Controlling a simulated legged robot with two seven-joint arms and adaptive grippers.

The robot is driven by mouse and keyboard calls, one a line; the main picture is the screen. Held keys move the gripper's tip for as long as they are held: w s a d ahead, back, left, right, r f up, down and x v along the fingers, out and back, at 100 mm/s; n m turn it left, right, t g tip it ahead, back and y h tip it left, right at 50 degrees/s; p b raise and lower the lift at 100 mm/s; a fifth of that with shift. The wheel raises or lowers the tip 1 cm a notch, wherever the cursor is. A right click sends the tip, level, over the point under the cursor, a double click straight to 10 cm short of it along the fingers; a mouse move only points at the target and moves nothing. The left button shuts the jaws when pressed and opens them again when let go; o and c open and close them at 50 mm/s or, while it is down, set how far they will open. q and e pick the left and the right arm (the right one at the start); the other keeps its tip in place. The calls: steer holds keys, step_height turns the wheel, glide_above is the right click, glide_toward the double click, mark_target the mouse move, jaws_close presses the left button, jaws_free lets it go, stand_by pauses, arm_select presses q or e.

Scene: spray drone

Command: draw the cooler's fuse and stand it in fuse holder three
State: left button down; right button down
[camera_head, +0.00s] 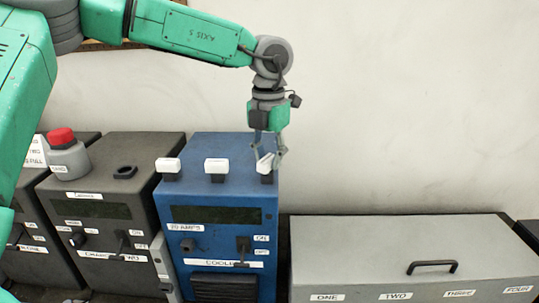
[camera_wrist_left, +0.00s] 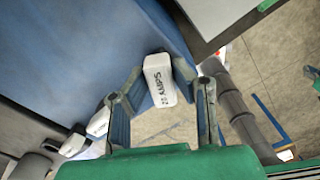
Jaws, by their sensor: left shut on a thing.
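The blue cooler unit (camera_head: 215,240) stands mid-view with white fuses on its top: a left fuse (camera_head: 168,165), a middle fuse (camera_head: 216,166) and a right fuse (camera_head: 264,163). My left gripper (camera_head: 268,150) points down at the right fuse and is shut on it. In the left wrist view this fuse (camera_wrist_left: 159,80) reads "25 AMPS" and sits between the fingers. It is at its black socket (camera_head: 267,178); I cannot tell whether it is raised. The label THREE (camera_head: 459,293) is on the grey box's front edge; no holder shows. My right gripper is out of view.
The long grey box (camera_head: 345,250) right of the cooler has a flat closed top with a black handle (camera_head: 432,266). A dark unit (camera_head: 112,215) stands left of the cooler, with a red-capped button (camera_head: 61,137) at its back left. The air above the grey box is clear.

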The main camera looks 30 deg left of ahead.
mark_target(268, 156)
arm_select(q)
steer(key=shift+f, duration=0.4)
steer(key=c, duration=1.3)
jaws_free()
step_height(268, 156, up, 12)
steer(key=shift+f, duration=0.1)
steer(key=shift+a, duration=0.1)
